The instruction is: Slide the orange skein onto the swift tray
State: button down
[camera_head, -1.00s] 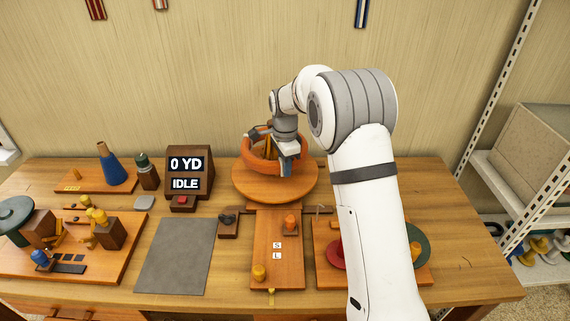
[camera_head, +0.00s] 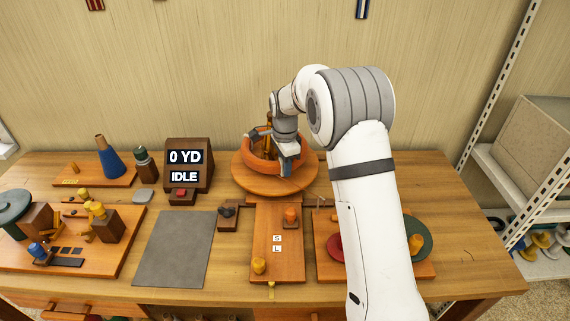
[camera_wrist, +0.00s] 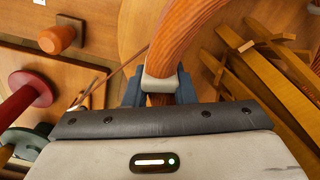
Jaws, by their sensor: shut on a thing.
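The orange skein (camera_head: 258,163) is a thick ring at the round wooden swift tray (camera_head: 262,187), at the back middle of the bench. It surrounds the swift's upright wooden parts (camera_head: 267,131). My gripper (camera_head: 287,165) is shut on the near right side of the ring. In the wrist view, the skein (camera_wrist: 186,33) passes between my fingers (camera_wrist: 160,88), with a pale tie beside them. The swift's slats (camera_wrist: 262,75) lie inside the ring. I cannot tell whether the skein's underside touches the tray. My wrist hides part of the ring.
A counter box (camera_head: 188,165) reading "0 YD" and "IDLE" stands left of the tray. A wooden board with pegs (camera_head: 277,262) lies in front. Red and green discs (camera_head: 335,247) are at the right, partly behind my arm. A grey mat (camera_head: 174,250) is clear.

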jog(key=shift+f+b, duration=0.75)
jog(key=shift+f, duration=0.7)
jog(key=c, duration=1.1)
grip_release()
notch_tip(320, 180, up, 8)
jog(key=shift+f, duration=0.25)
jog(key=shift+r, duration=0.15)
